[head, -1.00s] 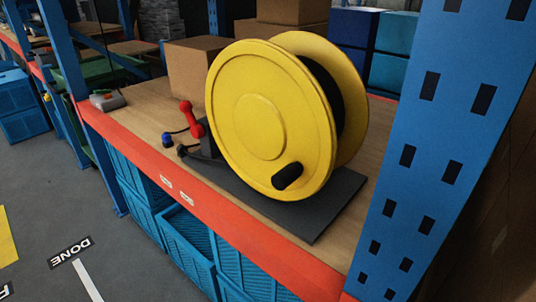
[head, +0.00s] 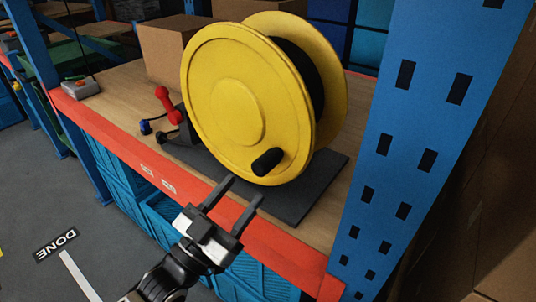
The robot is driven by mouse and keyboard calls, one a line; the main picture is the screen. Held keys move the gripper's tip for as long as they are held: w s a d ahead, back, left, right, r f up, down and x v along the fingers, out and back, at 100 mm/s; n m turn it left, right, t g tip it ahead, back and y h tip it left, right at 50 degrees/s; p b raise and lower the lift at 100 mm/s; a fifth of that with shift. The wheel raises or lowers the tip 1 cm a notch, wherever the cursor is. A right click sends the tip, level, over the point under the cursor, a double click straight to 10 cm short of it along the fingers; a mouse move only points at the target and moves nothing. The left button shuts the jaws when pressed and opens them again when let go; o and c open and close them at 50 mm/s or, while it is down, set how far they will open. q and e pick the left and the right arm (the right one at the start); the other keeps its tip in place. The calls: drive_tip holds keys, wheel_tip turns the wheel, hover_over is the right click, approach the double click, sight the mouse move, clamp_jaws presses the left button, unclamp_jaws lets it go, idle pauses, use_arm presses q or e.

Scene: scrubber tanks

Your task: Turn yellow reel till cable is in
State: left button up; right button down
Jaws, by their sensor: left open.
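The yellow reel (head: 225,95) stands upright on a dark base plate (head: 312,190) on the wooden shelf. Black cable (head: 303,75) is wound between its two discs. A black crank handle (head: 267,162) sticks out low on the near disc. My right gripper is not in view.
A blue perforated upright (head: 420,130) stands close on the right. The red shelf beam (head: 215,200) runs along the front, above blue crates (head: 165,215). A cardboard box (head: 170,50) sits behind the reel. A grey box with a red button (head: 80,88) is at the left.

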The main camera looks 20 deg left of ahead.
sight(278, 146)
use_arm(q)
drive_tip(key=p+x, duration=0.1)
drive_tip(key=x, duration=0.8)
clamp_jaws()
